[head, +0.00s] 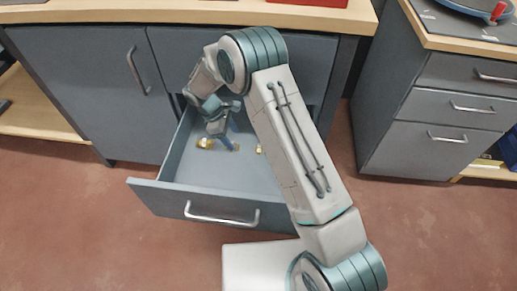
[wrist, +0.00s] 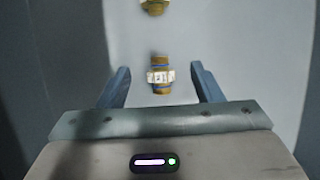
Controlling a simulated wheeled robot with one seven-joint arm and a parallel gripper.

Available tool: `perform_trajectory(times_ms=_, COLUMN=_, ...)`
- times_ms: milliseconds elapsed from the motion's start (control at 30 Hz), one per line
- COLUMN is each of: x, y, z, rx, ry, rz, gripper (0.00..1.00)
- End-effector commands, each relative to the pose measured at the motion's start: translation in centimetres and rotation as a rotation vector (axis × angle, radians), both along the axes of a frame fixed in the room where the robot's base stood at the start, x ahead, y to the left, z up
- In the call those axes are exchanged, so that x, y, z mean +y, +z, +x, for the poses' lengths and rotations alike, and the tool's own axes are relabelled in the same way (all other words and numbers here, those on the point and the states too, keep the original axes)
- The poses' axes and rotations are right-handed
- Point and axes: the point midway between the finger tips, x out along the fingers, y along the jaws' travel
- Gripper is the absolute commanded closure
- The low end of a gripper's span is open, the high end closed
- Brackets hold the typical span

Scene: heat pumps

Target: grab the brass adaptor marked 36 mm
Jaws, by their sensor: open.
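A brass adaptor (wrist: 160,75) with a white marked band lies on the drawer floor in the wrist view, between and just beyond my open fingers. The mark on its band is too blurred to read. A second brass piece (wrist: 155,7) is partly cut off at the top of that view. My gripper (wrist: 160,88) is open and empty, reaching down into the drawer.
The open drawer (head: 160,194) has raised walls around my gripper, and its front panel has a bar handle (head: 222,214). The workbench top (head: 190,12) overhangs the back of the drawer. Another drawer cabinet (head: 430,105) stands at the right. The drawer floor's front part is clear.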

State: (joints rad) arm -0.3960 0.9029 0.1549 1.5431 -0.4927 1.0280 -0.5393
Motion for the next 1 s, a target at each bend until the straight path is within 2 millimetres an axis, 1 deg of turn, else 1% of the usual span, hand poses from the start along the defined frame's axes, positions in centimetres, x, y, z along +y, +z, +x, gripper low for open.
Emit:
perform_trajectory(times_ms=33, x=-1.3, y=-0.2, z=-0.2, rx=0.001, ry=-0.004, rz=-0.002, gripper=0.4)
perform_trajectory(times_ms=100, x=-2.8, y=-0.2, z=-0.5, rx=-0.001, ry=-0.005, rz=-0.001, gripper=0.4)
perform_trajectory(times_ms=200, x=-4.5, y=-0.2, z=-0.9, rx=0.0, ry=-0.004, rz=-0.001, gripper=0.4)
perform_trajectory(times_ms=300, x=-5.6, y=-0.1, z=-1.2, rx=0.001, ry=0.0, rz=-0.001, gripper=0.4)
perform_trajectory(times_ms=533, x=-6.7, y=-0.1, z=-1.4, rx=-0.001, ry=0.001, rz=0.0, gripper=0.4)
perform_trajectory(times_ms=600, x=-7.4, y=-0.1, z=-1.5, rx=0.0, ry=0.001, rz=-0.001, gripper=0.4)
perform_trajectory(times_ms=833, x=-8.6, y=-4.0, z=-1.9, rx=0.002, ry=0.002, rz=-0.001, gripper=0.4)
perform_trajectory(times_ms=900, x=-8.9, y=-4.6, z=-1.9, rx=0.001, ry=0.003, rz=-0.001, gripper=0.4)
perform_trajectory(times_ms=1000, x=-9.1, y=-4.7, z=-1.9, rx=0.0, ry=0.003, rz=-0.001, gripper=0.4)
